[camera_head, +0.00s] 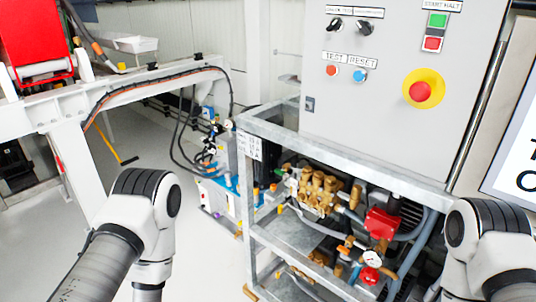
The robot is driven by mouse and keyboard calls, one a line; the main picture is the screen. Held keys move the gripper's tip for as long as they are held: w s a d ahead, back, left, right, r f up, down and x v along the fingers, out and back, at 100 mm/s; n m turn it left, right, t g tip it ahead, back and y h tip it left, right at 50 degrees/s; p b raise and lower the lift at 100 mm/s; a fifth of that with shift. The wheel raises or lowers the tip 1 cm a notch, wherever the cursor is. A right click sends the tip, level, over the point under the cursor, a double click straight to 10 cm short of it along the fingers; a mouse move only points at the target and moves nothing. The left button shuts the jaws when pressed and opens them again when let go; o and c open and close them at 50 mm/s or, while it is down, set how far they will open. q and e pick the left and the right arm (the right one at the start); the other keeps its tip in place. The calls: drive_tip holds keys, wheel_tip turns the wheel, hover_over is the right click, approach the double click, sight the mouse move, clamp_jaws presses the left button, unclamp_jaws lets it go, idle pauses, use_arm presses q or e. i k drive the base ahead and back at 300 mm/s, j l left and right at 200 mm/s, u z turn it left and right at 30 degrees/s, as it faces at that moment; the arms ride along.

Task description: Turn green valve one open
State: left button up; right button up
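A small green part (281,171), possibly a valve handle, shows at the left end of the brass pump (318,190) inside the metal frame. It is too small to tell its handle position or any number on it. My two arms come in at the lower left and lower right, but neither gripper is in view. No part of either arm touches the pump or the green part in this view.
A galvanized frame (330,159) surrounds the pump, under a grey control cabinet (395,120) with a red emergency button (420,91). A red handle (370,276) and a pressure gauge (372,259) sit low right. Hoses hang left. Open floor (205,255) lies left of the frame.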

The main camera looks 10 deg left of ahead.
sight(280, 172)
drive_tip(key=i+j+z, duration=0.1)
drive_tip(key=i+j, duration=0.55)
drive_tip(key=j, duration=0.15)
